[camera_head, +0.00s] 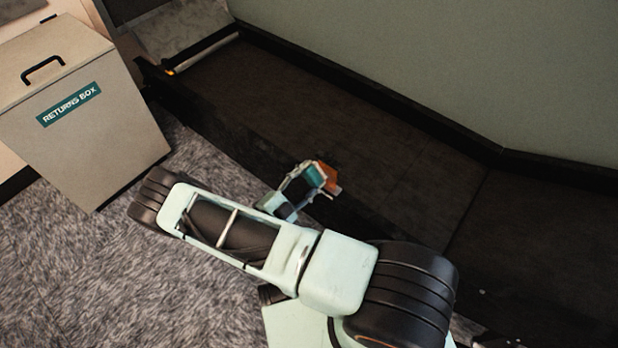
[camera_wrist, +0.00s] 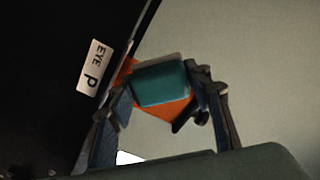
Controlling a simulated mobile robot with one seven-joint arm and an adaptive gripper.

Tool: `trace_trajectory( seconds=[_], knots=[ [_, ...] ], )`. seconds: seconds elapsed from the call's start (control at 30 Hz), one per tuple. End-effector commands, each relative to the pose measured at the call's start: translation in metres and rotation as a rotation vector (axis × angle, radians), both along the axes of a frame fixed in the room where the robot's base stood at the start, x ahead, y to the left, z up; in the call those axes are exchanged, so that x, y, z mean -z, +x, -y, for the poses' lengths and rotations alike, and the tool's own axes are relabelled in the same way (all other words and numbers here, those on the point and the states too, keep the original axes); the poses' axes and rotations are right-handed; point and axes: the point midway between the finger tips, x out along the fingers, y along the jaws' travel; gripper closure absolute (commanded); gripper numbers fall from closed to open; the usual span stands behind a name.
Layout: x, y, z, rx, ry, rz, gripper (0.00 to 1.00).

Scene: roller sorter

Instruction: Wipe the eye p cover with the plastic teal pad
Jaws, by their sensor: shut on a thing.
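My gripper (camera_wrist: 160,97) is shut on the plastic teal pad (camera_wrist: 160,82), which has an orange part (camera_wrist: 168,112) against it. In the head view my gripper (camera_head: 308,184) holds the teal pad (camera_head: 315,174) over the near edge of the dark roller bed. A white label reading "EYE P" (camera_wrist: 96,68) is on a black surface at the left of the wrist view. The pad is to the right of this label in that picture and does not cover it. I cannot make out a separate cover beside the label.
A beige returns box (camera_head: 85,120) stands on grey carpet (camera_head: 80,270) at the left. The dark bed (camera_head: 390,160) stretches to the right, with a grey-green wall (camera_head: 450,60) behind it. A chute-like panel (camera_head: 185,30) is at its far left end.

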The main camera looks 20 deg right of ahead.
Motion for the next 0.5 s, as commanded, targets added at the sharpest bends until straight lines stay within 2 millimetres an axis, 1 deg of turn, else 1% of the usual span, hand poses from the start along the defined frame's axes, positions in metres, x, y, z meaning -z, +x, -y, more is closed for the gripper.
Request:
trace_trajectory(
  seconds=[0.17, 0.5],
  knots=[
    [-0.001, -0.003, 0.002, 0.001, -0.001, 0.0, 0.74],
    [-0.001, -0.026, 0.016, 0.0, -0.001, -0.001, 0.74]
  ],
)
